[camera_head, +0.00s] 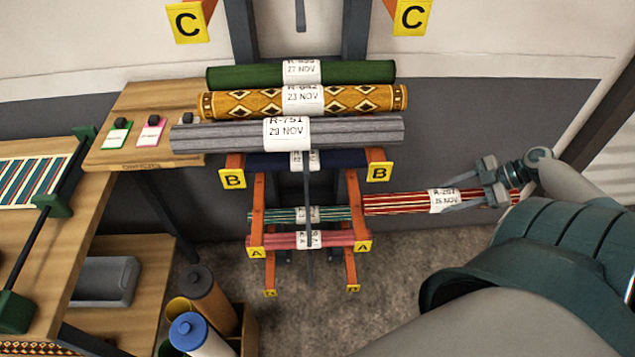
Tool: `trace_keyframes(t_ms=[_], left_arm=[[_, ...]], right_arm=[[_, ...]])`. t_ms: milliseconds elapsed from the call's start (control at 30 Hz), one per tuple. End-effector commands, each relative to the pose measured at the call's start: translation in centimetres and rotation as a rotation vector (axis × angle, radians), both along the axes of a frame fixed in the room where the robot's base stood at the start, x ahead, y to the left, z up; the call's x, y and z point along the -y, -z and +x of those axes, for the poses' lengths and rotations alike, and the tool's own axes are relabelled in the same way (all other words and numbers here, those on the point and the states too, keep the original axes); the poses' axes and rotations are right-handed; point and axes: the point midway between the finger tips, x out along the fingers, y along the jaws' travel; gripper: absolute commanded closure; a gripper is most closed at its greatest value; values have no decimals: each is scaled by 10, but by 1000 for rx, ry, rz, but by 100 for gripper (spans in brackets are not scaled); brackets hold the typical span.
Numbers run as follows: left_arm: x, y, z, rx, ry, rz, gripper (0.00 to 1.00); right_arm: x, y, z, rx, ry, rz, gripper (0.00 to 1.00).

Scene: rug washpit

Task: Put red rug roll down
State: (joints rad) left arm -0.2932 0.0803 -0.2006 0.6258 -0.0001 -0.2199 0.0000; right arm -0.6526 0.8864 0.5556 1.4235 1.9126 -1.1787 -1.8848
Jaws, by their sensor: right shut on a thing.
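The red rug roll (400,203) has cream stripes and a white label at its right part. My right gripper (462,193) is shut on it near the label and its right end. The roll lies about level, to the right of the rack, with its left end close to the rack's right orange arm. I cannot tell whether it touches the rack. My left gripper is not in view.
The rack's B arms (233,178) bear several rolls, including a grey roll (350,133). A green striped roll (275,215) and a pink roll (335,239) lie lower, by the A signs. A wooden table (150,100) stands left. Upright rolls (205,290) stand at the front.

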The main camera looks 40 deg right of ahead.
Motion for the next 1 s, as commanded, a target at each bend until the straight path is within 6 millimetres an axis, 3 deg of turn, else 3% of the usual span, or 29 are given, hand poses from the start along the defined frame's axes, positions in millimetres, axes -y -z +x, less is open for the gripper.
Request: trace_keyframes(t_ms=[433,867,1000], left_arm=[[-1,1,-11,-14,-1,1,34],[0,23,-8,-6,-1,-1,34],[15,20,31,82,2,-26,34]], right_arm=[[-70,-1,68,4,-5,-1,93],[-135,1,132,7,-3,-1,93],[-153,0,150,6,-2,1,93]])
